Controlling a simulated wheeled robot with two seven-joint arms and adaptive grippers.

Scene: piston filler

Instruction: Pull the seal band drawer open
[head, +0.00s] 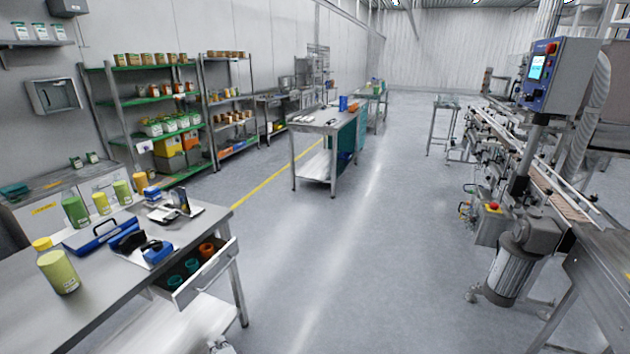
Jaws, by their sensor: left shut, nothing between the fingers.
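The drawer (213,277) under the near-left steel table (60,318) stands open, its light front panel out beyond the table edge. Inside it are teal rolls and orange-brown rolls (207,250), which look like seal bands. A small part of my left gripper (220,346) shows at the bottom edge of the head view, below the drawer and apart from it. It is shut and empty; most of it is cut off by the frame. My right gripper is not in view.
On the near table are a blue case (98,235), a label device (157,252), and several green and yellow bottles. A table leg (238,295) stands beside the drawer. Grey floor (340,260) is clear to the right, up to the filling machine (520,245).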

